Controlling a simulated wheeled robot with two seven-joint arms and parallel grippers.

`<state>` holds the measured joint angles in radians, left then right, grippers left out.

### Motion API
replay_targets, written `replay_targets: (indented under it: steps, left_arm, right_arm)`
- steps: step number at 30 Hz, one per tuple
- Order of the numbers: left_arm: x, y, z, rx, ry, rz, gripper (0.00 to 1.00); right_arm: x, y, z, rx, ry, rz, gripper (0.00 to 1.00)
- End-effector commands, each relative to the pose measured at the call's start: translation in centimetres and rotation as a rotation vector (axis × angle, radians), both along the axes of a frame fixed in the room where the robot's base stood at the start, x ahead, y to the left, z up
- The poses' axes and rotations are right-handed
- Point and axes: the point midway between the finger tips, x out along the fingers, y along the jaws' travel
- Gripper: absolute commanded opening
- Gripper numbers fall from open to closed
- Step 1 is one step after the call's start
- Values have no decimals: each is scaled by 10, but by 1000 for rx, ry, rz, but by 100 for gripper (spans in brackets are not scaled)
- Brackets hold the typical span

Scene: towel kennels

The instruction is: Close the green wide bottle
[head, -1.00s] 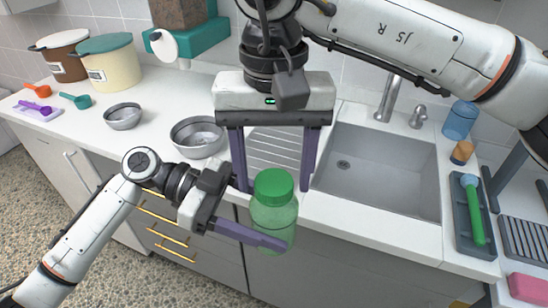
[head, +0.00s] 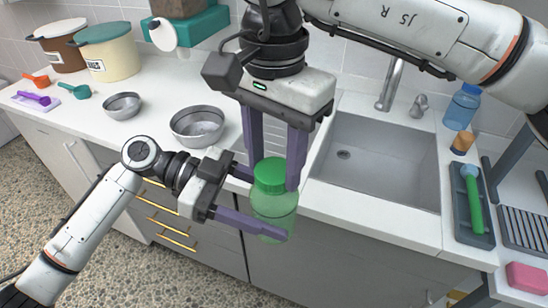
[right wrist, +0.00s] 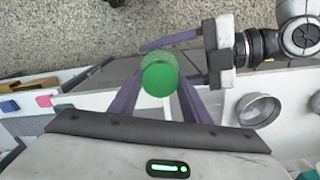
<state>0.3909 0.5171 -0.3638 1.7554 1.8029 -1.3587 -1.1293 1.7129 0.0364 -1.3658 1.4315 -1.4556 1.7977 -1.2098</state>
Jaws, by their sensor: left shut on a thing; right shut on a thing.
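The green wide bottle (head: 274,214) is see-through pale green and stands upright in front of the counter edge, off the counter. Its solid green lid (head: 270,172) sits on its mouth; I cannot tell how tightly. My left gripper (head: 268,207) is shut on the bottle's body from the left, one finger in front and the other partly hidden behind. My right gripper (head: 274,180) points down from above, shut on the lid with a finger at each side. The right wrist view shows the lid (right wrist: 159,79) between its fingers (right wrist: 158,88), with the left gripper beyond.
Two steel bowls (head: 197,140) stand on the counter to the left. A sink (head: 385,170) with a tap (head: 390,85) lies to the right. A blue bottle (head: 461,106) and a tray with a green brush (head: 473,200) are at the far right. The counter front lies just behind the bottle.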

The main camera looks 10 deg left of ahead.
Motion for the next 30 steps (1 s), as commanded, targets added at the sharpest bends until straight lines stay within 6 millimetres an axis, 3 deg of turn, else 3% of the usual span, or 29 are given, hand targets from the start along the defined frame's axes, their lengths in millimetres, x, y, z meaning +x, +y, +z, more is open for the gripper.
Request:
replay_targets:
  steps: [24, 30]
  left_arm:
    - [0, 0, 0, 0, 0, 0, 0]
    - [0, 0, 0, 0, 0, 0, 0]
  right_arm:
    - [0, 0, -1, 2, -2, -1871, 16]
    - [0, 0, -1, 2, -3, -2272, 16]
